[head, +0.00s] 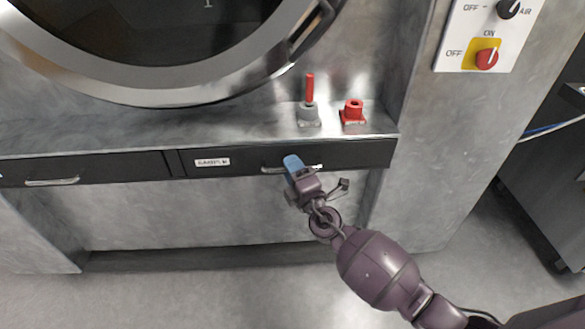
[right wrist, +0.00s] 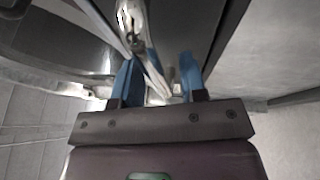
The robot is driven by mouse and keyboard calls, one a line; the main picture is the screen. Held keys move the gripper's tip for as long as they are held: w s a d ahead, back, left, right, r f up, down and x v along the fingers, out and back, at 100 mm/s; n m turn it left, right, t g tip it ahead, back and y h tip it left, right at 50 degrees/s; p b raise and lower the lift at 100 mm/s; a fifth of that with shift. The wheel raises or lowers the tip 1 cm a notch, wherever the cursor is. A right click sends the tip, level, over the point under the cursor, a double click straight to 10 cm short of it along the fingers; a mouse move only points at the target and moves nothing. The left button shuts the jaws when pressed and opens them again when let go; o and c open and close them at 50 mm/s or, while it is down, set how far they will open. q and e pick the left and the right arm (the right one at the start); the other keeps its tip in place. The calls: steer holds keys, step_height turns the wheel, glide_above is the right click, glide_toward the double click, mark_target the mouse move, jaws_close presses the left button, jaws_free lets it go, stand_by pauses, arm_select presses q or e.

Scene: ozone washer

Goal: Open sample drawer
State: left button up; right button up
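The sample drawer (head: 230,161) has a dark front with a white label on its left part, and it looks closed under the steel ledge. Its metal handle (head: 272,170) is partly hidden by my right gripper (head: 294,163), which is at the handle's right part. In the right wrist view, the two blue fingers of my right gripper (right wrist: 158,78) stand apart. The shiny handle (right wrist: 133,18) shows ahead of and between them, with no clear contact. My left gripper is not in view.
A second dark drawer (head: 100,168) with a metal handle is to the left. A grey fitting with a red stick (head: 309,114) and a red fitting (head: 352,112) stand on the ledge (head: 230,127) above. Open floor lies in front.

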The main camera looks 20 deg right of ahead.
steer(key=shift+c, duration=0.5)
jaws_close()
steer(key=s+a+b, duration=0.2)
steer(key=s+a, duration=0.2)
steer(key=s, duration=1.1)
steer(key=shift+a, duration=0.2)
